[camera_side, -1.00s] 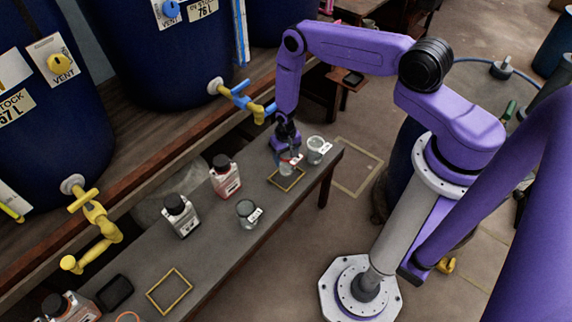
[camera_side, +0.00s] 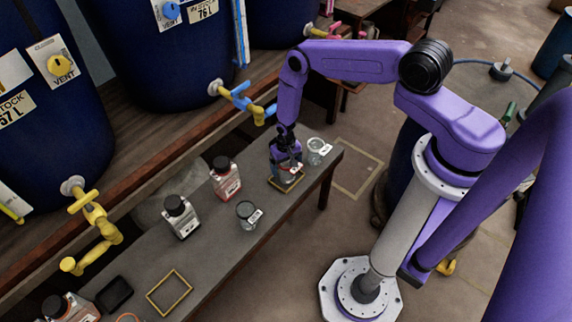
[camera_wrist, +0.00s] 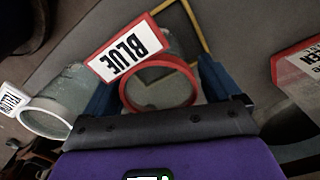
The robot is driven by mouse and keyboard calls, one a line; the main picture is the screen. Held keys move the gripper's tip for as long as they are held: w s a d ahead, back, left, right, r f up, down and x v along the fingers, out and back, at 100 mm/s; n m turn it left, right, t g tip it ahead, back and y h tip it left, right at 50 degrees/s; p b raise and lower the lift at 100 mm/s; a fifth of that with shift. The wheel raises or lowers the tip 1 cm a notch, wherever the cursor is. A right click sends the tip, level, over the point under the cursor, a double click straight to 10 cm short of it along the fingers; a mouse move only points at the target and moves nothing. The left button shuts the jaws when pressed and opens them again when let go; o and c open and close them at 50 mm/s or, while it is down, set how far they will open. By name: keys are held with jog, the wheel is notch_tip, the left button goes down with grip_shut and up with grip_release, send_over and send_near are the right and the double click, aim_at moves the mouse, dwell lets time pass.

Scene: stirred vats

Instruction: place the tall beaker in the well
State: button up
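A clear glass beaker (camera_wrist: 160,92) with a red rim and a red-edged tag reading "BLUE" is between my fingers in the wrist view. My gripper (camera_side: 287,163) is shut on it low over the far end of the bench in the side view. My fingers (camera_wrist: 160,85) lie along both sides of the beaker. A yellow-edged square (camera_side: 290,186) on the bench lies at the beaker's foot; it also shows behind the beaker in the wrist view (camera_wrist: 192,22). Whether the beaker's base touches the bench is hidden. I cannot tell whether this square is the well.
A tagged glass beaker (camera_side: 318,151) stands close by on the right. Another (camera_side: 246,215) stands nearer. A red-labelled bottle (camera_side: 225,178), a white-labelled bottle (camera_side: 180,217), a second yellow-edged square (camera_side: 169,293) and a black tray (camera_side: 114,293) lie along the bench (camera_side: 225,245).

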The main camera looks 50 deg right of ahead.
jog(key=shift+r, duration=0.15)
notch_tip(320, 180, up, 12)
dwell(0.8)
jog(key=s+a+r+n, duration=0.2)
jog(key=a+r+n, duration=0.15)
jog(key=r, duration=0.45)
jog(key=s+a+r+n, duration=0.2)
jog(key=a+r, duration=0.3)
jog(key=r, duration=0.4)
jog(key=s+a+r+n, duration=0.2)
jog(key=a+r+n, duration=0.15)
jog(key=r, duration=0.45)
jog(key=s+r+n, duration=0.2)
jog(key=s+r, duration=0.2)
jog(key=s, duration=0.4)
jog(key=s+d+r+n, duration=0.1)
jog(key=s+r+n, duration=0.2)
jog(key=s+r, duration=0.2)
jog(key=s+d+r+n, duration=0.1)
jog(key=s+r+n, duration=0.2)
jog(key=s, duration=0.7)
notch_tip(320, 180, up, 2)
jog(key=shift+s+d+r, duration=0.15)
jog(key=shift+s+d, duration=0.1)
jog(key=shift+s, duration=0.1)
